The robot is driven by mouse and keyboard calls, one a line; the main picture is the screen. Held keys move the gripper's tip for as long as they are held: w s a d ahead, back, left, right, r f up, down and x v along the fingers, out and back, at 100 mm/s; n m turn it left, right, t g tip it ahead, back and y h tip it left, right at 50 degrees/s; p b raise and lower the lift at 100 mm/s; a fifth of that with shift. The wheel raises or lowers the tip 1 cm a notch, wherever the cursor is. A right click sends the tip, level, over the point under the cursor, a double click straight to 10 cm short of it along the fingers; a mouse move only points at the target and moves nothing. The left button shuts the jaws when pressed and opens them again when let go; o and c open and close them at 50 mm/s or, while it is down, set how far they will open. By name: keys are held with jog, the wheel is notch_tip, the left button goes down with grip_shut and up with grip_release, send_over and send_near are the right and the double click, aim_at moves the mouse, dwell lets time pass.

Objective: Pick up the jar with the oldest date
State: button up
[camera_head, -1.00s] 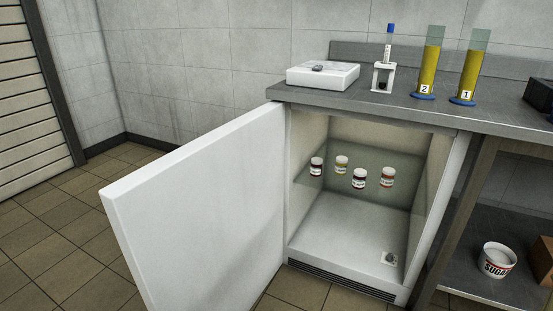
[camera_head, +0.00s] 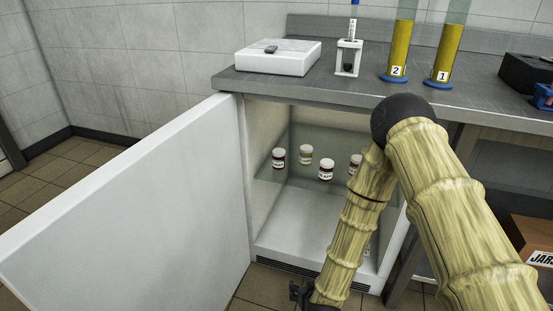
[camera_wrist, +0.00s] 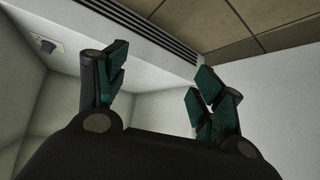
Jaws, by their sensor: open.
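Several small jars with white lids and labels stand on a glass shelf (camera_head: 268,180) inside the open white fridge (camera_head: 290,240). In the head view there is a dark red jar (camera_head: 278,158) at left, a yellowish jar (camera_head: 305,156) behind it, a dark red jar (camera_head: 326,170) in the middle and an orange-red jar (camera_head: 354,164) at right, partly beside my arm. The dates are too small to read. My gripper (camera_wrist: 158,85) is open and empty in the wrist view, with no jar between its fingers. In the head view it shows low before the fridge (camera_head: 298,293).
The white fridge door (camera_head: 130,205) stands wide open at left. Above is a grey counter (camera_head: 300,92) with a white scale (camera_head: 278,57), a small stand (camera_head: 347,60) and yellow cylinders (camera_head: 400,50). A box marked JARS (camera_head: 535,250) is at lower right.

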jog(key=w+a+r+t, duration=0.4)
jog(key=w+a+r, duration=0.2)
jog(key=w+r, duration=0.55)
jog(key=m+t+h, duration=0.3)
jog(key=t+h, duration=0.1)
jog(key=t, duration=0.1)
send_near(278, 157)
jog(key=w, duration=0.4)
jog(key=w+d+b, duration=0.1)
jog(key=w, duration=0.1)
jog(key=shift+w+f, duration=0.15)
jog(key=shift+w, duration=0.1)
jog(key=shift+w+d+b, duration=0.2)
jog(key=shift+w+b, duration=0.65)
jog(key=shift+w, duration=0.35)
jog(key=shift+w+d+b, duration=0.2)
jog(key=shift+w+b, duration=0.6)
jog(key=shift+w, duration=0.4)
jog(key=shift+w+d, duration=0.1)
jog(key=shift+w, duration=0.45)
jog(key=shift+c, duration=0.2)
jog(key=c, duration=1.3)
